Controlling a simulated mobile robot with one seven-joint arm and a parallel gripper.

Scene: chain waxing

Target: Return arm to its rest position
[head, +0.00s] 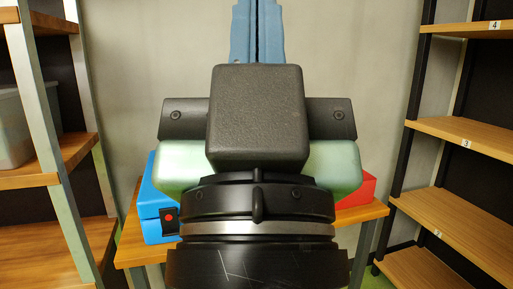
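My gripper (257,5) fills the middle of the head view and points up and away from me. Its two blue fingers lie side by side with only a thin dark line between them, so it looks shut. No object shows between the fingers, but their tips run out of the top of the picture. The black wrist and pale green hand body hide much of what is behind them. The hand appears in front of a wooden table (130,251).
A blue box (154,200) with a black latch and red dot stands on the table's left. A red object (356,191) shows at its right. A left shelf (30,178) holds a grey bin (10,130). A right shelf (470,133) has numbered, empty-looking boards.

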